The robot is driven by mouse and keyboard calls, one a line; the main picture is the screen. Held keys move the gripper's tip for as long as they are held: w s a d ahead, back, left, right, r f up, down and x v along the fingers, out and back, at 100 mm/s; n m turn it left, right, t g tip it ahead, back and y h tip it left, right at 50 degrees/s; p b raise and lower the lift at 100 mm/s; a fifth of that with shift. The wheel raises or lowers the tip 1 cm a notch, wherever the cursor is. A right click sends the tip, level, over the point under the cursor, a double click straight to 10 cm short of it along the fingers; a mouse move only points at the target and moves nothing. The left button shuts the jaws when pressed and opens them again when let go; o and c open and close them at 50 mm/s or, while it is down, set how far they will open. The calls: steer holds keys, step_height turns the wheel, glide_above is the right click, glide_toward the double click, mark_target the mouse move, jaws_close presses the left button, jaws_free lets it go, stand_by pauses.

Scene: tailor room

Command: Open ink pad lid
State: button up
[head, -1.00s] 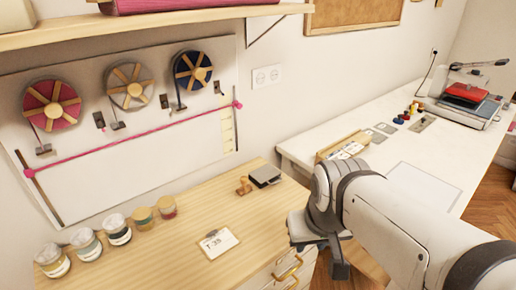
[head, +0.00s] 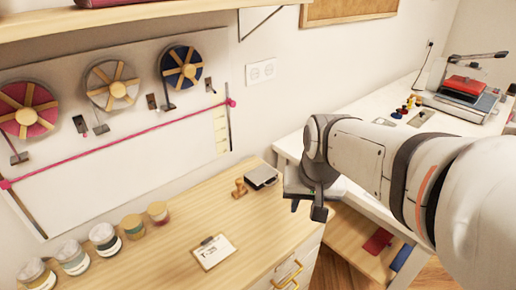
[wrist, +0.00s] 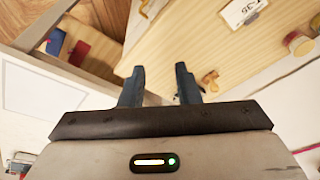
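The ink pad (head: 261,177) is a small dark case with a grey top at the back right of the wooden table. Its lid looks shut. A wooden stamp (head: 240,188) stands just left of it, and it also shows in the wrist view (wrist: 210,80). My gripper (head: 308,210) is to the right of the pad, in front of the table's right edge and apart from the pad. In the wrist view my gripper (wrist: 158,70) has its two blue-grey fingers spread with nothing between them.
Several jars (head: 103,236) line the left of the wooden table (head: 165,265). A clipboard (head: 213,251) lies near its front, with clear wood around it. A white table (head: 385,130) bearing a press (head: 465,90) stands to the right.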

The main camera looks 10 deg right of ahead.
steer(key=w+f+m+b, duration=0.1)
steer(key=w+f+m, duration=0.15)
steer(key=w, duration=0.55)
steer(key=w+f+m, duration=0.1)
steer(key=w+m, duration=0.2)
steer(key=w, duration=0.6)
steer(key=m+g+b, duration=0.1)
steer(key=m, duration=0.3)
glide_toward(275, 183)
steer(key=shift+y, duration=0.4)
steer(key=f, duration=0.5)
steer(key=w+f, duration=0.1)
steer(key=f, duration=0.1)
steer(key=shift+w+a+f+p, duration=0.1)
steer(key=shift+f+p, duration=0.1)
steer(key=shift+p, duration=0.2)
jaws_close()
